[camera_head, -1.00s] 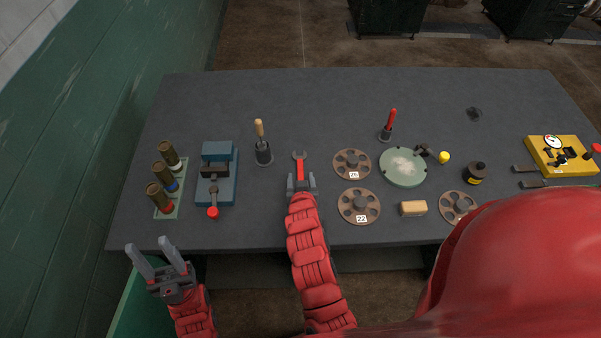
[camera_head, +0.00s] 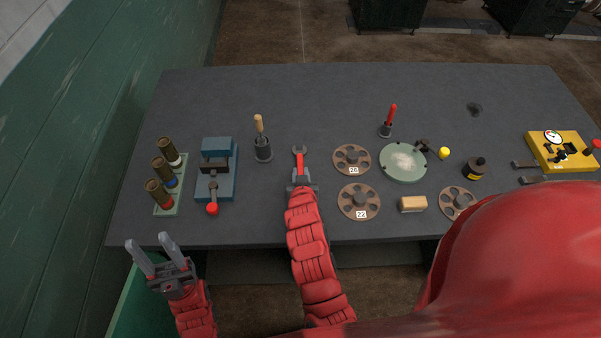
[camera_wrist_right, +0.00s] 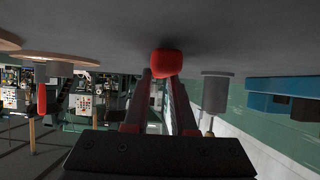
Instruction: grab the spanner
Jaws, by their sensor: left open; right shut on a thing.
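The spanner (camera_head: 299,157) has a red handle and a grey open jaw, and lies on the dark grey workbench (camera_head: 330,100). Its jaw points to the far side. My right gripper (camera_head: 301,175) is shut on the near part of the handle, which the fingers partly hide. In the right wrist view the red handle of the spanner (camera_wrist_right: 167,63) shows between the fingertips of my right gripper (camera_wrist_right: 164,76). I cannot tell whether the spanner is lifted off the bench. My left gripper (camera_head: 149,241) is open and empty, off the bench's near left edge.
A holder with a wooden-handled tool (camera_head: 263,150) stands just left of the spanner. Brown discs (camera_head: 352,158) lie to the right, near a green round plate (camera_head: 403,162). A blue vise (camera_head: 216,170) and several canisters (camera_head: 167,173) are further left. The far bench is mostly clear.

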